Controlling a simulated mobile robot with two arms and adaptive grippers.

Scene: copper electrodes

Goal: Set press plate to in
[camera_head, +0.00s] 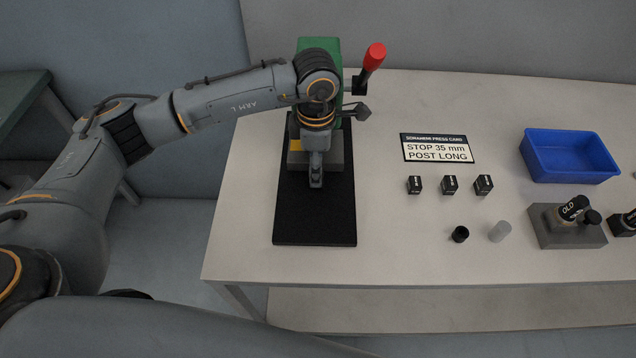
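The press stands at the back left of the table, with a green body (305,45), a grey base (343,155) and a lever with a red handle (374,57) sticking up to the right. A small yellow patch (295,145) shows at the left of the base. My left arm reaches across the front of the press and covers much of it. My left gripper (316,182) is low in front of the press base, above the black mat (314,225). Its fingers are too small to tell open from shut. I cannot make out the press plate behind it. My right gripper is not in view.
A sign (437,148) reads "STOP 35 mm POST LONG". Three small black boxes (449,185), a black cup (460,234) and a grey cylinder (500,231) stand right of the mat. A blue bin (568,180) and a grey block (566,235) with a part marked "OLD" are farther right.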

